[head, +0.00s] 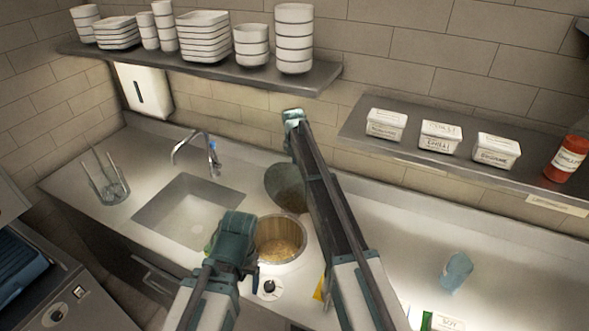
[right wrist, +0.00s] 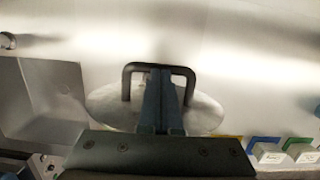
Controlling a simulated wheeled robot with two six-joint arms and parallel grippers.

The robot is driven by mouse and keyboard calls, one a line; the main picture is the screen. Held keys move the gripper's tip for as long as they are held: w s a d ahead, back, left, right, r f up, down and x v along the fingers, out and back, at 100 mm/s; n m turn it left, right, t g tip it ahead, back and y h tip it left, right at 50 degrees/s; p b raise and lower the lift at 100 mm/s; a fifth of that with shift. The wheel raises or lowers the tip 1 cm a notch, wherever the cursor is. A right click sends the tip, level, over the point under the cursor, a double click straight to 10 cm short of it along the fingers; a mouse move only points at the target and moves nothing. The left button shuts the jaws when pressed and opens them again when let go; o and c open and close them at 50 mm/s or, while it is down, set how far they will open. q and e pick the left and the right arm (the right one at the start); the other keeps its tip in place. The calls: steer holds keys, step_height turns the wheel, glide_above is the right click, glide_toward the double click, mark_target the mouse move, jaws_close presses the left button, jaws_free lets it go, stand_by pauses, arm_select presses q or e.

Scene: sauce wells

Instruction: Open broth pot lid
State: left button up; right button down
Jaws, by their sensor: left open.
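The broth pot (head: 281,249) is a round well in the counter with yellowish broth showing inside. The round grey lid (head: 287,187) is off the opening, behind it, partly hidden by my right arm. In the right wrist view the lid (right wrist: 106,101) has a black bracket handle (right wrist: 128,78). My right gripper (right wrist: 162,98) has its fingers close together across the handle's bar and looks shut on it. In the head view the right gripper is hidden behind its arm. My left gripper (head: 234,248) is open and empty at the pot's left rim.
A sink (head: 188,211) with a faucet (head: 195,147) lies left of the pot. A knob (head: 269,288) is at its front. A bluish cup (head: 456,272) stands on the right counter. Shelves with bowls (head: 294,40) and labelled tubs (head: 440,136) hang above. The counter right of my right arm has free room.

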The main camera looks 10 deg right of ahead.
stand_by(0.4)
steer(key=s+a+r+p, duration=0.1)
steer(key=s+r+p, duration=0.1)
steer(key=s, duration=0.6)
steer(key=s+a+r+p, duration=0.1)
steer(key=s+r+p, duration=0.2)
steer(key=s, duration=0.4)
steer(key=shift+s+a, duration=0.35)
steer(key=shift+a, duration=0.05)
